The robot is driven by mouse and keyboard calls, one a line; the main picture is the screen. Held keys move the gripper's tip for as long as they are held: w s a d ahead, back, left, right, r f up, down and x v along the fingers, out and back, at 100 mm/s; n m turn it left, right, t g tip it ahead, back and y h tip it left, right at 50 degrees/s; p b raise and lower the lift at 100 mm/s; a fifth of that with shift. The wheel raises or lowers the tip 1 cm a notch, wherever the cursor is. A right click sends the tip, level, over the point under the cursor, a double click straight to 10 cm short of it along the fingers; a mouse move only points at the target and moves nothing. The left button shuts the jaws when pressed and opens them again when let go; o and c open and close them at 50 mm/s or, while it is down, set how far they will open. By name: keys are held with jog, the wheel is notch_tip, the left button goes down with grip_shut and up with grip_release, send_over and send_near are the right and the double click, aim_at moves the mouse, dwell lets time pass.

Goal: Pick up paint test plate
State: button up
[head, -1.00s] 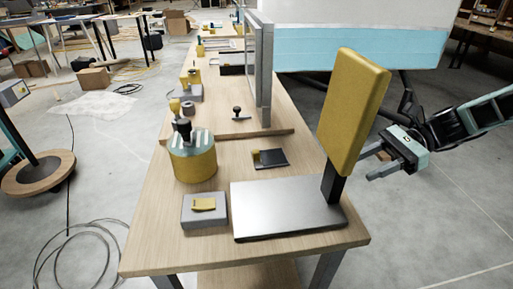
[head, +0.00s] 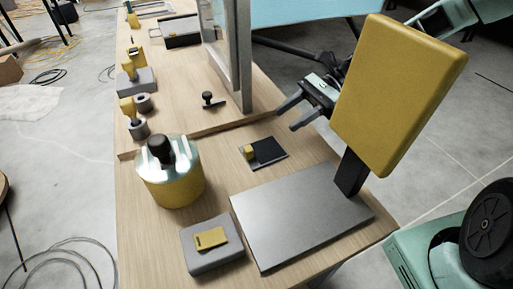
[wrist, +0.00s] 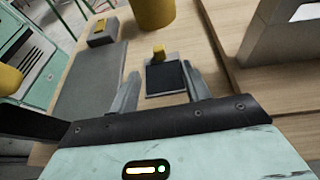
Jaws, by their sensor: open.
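The small dark flat plate with a yellow block at one edge, which I take for the paint test plate (head: 270,151), lies flat on the wooden bench (head: 215,215). In the wrist view the plate (wrist: 166,79) appears between my two fingers, with its yellow block at the far end. My gripper (head: 288,118) is open and empty, above and behind the plate in the head view, apart from it. The wrist view also shows both spread fingers of my gripper (wrist: 162,75).
A large grey plate (head: 290,215) with an upright yellow panel (head: 400,95) on a black post stands close by. A yellow drum (head: 172,185) and a grey box (head: 212,252) are to the left. A grey upright frame (head: 228,50) and a small black knob (head: 208,99) are behind.

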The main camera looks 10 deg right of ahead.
aim_at(249, 148)
jog(key=x, duration=0.8)
jog(key=shift+f, duration=0.1)
jog(key=shift+f+p+x, duration=0.15)
jog(key=shift+p+x, duration=0.05)
jog(key=shift+x, duration=1.1)
jog(key=shift+f+p+x, duration=0.15)
jog(key=shift+p+x, duration=0.05)
jog(key=shift+x, duration=1.1)
jog(key=shift+s+d, duration=0.15)
jog(key=shift+d, duration=0.05)
grip_shut()
